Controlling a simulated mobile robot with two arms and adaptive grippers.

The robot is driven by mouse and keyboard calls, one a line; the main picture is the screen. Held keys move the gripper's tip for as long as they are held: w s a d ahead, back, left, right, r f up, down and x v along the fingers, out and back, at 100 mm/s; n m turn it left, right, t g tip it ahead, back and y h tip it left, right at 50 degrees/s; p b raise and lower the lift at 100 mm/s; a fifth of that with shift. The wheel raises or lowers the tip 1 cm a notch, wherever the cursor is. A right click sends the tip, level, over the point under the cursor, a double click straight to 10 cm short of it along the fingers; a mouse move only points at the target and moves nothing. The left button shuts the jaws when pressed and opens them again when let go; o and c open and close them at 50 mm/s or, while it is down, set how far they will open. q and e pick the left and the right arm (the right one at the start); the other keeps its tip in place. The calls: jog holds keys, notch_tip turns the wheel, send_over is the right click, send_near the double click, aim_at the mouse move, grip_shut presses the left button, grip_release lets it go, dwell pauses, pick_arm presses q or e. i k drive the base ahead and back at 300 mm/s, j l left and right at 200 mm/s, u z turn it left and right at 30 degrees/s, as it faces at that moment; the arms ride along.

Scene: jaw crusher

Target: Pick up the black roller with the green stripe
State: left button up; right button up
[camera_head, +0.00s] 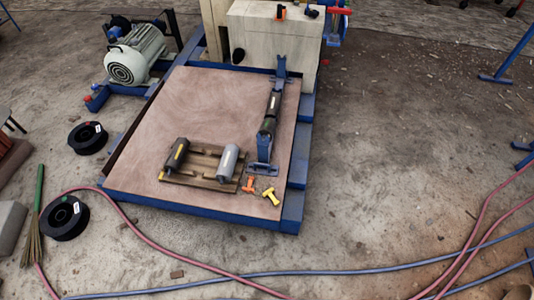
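A long dark roller (271,108) with a greenish part near its lower end lies along the right side of the brown platform top. It sits between two blue brackets, an upper one (280,68) and a lower one (263,152). A pale label shows on it; the stripe itself is too small to make out clearly. A shorter black roller (177,154) with a yellow mark lies on a wooden rack (202,161), beside a grey roller (228,163). Neither of my grippers is in view.
The platform (180,100) has a blue frame and free room on its upper left. Small orange (249,184) and yellow (271,195) pieces lie near its front. A motor (135,58) stands at left, black spools (65,217) lie on the floor, and hoses (300,273) cross the foreground.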

aim_at(269, 125)
jog(key=k+u, duration=0.2)
jog(key=u, duration=0.3)
jog(key=k+j+u, duration=0.1)
jog(key=u, duration=0.4)
jog(key=k+j+u, duration=0.15)
jog(key=u, duration=0.35)
jog(key=l+u, duration=0.25)
jog(key=l, duration=0.3)
jog(key=l+u, duration=0.25)
jog(key=l, duration=0.35)
jog(key=k+l+u, duration=0.1)
jog(key=l+u, duration=0.15)
jog(key=l, duration=0.3)
jog(key=k+l+u, duration=0.1)
jog(key=l+u, duration=0.15)
jog(key=l, duration=0.25)
